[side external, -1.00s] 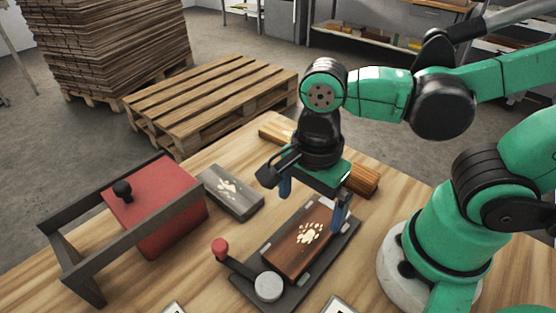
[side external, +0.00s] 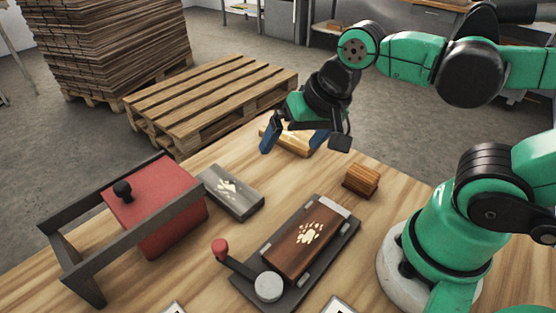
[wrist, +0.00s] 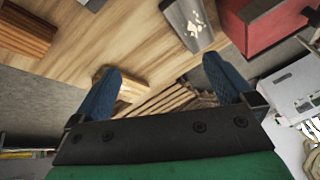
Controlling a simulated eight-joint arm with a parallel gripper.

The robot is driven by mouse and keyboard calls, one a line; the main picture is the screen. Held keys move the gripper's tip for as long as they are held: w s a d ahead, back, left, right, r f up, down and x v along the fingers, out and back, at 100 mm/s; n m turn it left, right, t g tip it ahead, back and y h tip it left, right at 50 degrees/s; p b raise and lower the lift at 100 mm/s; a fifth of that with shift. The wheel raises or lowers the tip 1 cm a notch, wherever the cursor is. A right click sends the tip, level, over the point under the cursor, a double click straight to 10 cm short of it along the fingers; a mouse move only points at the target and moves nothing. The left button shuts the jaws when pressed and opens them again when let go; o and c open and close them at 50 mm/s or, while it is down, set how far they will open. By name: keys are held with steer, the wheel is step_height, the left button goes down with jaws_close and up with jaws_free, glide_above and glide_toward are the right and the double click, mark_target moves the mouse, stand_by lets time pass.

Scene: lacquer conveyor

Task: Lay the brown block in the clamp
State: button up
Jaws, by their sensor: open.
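The brown block (side external: 305,236) lies flat in the clamp (side external: 340,240), a dark base plate with a round light knob and a red-tipped lever at its near end. The block has a pale splotchy pattern on top. My gripper (side external: 295,143) is open and empty, tilted above the far edge of the table, well away from the clamp. In the wrist view my gripper's two blue fingers (wrist: 165,92) stand wide apart with nothing between them. The clamp and brown block cannot be made out in the wrist view.
A grey block (side external: 232,192) with a pale pattern lies left of the clamp. A red box in a dark frame (side external: 155,210) stands at the left. A small brown wooden block (side external: 361,180) lies behind the clamp. A light wooden block (side external: 290,141) lies behind my gripper. A pallet (side external: 210,95) stands beyond the table.

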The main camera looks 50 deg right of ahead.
steer(key=d+n, duration=0.1)
steer(key=w+d+n+t, duration=0.1)
steer(key=n, duration=0.1)
steer(key=w+d+n+t, duration=0.1)
steer(key=n, duration=0.1)
steer(key=shift+r+h, duration=0.25)
steer(key=shift+h, duration=0.05)
stand_by(0.4)
